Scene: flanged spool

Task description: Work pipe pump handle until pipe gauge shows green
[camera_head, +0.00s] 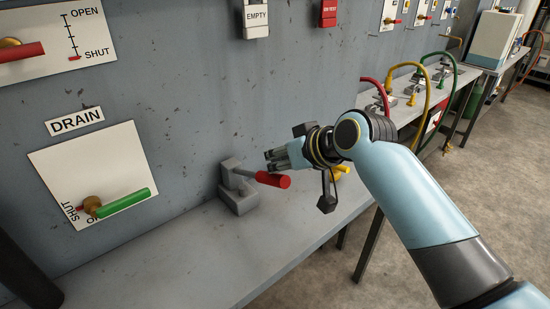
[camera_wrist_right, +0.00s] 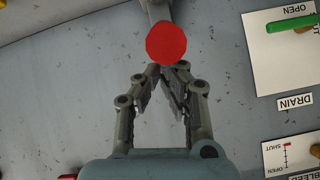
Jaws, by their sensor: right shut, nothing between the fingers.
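The pump is a grey block (camera_head: 238,194) on the bench against the wall. Its lever ends in a red grip (camera_head: 272,179) that points right. The round red end of the grip also shows in the right wrist view (camera_wrist_right: 166,43), just beyond the fingertips. My right gripper (camera_head: 272,159) is shut and empty, close to the red grip; its fingers meet in the wrist view (camera_wrist_right: 167,72). I cannot tell whether they touch the grip. No gauge can be made out in either view. My left gripper is not in view.
A DRAIN panel (camera_head: 115,160) with a green-handled valve (camera_head: 123,202) is on the wall at left. Above it is a red-handled valve (camera_head: 22,52). Coloured hoses (camera_head: 430,85) stand on a farther bench at right. The grey bench top (camera_head: 190,255) in front is clear.

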